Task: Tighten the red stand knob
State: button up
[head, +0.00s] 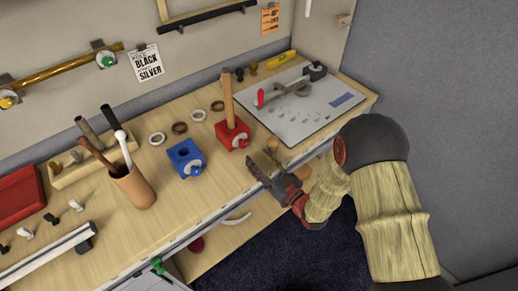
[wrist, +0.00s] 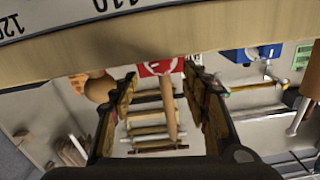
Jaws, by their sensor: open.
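The red stand (head: 232,135) is a red block on the bench with a wooden post (head: 227,98) standing upright in it. My gripper (head: 262,162) is open, just in front and to the right of the stand, near the bench's front edge and apart from the knob. In the wrist view the red stand (wrist: 152,69) appears upside down between the open fingers, beyond their tips. The post also shows there (wrist: 168,108). The knob's exact angle is too small to tell.
A blue stand (head: 184,158) with a similar knob is left of the red one. A grey board (head: 310,115) with tools lies to the right. A brown cup (head: 134,187) holds sticks at left. The bench edge (wrist: 150,40) with ruler marks is close in the wrist view.

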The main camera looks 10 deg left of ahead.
aim_at(245, 145)
jog(key=shift+b+x, duration=0.75)
jog(key=shift+x, duration=3.1)
jog(key=c, duration=0.3)
jog(key=c, duration=0.7)
jog(key=shift+c, duration=0.8)
jog(key=shift+m, duration=1.5)
jog(key=o, duration=1.2)
jog(key=shift+c, duration=0.2)
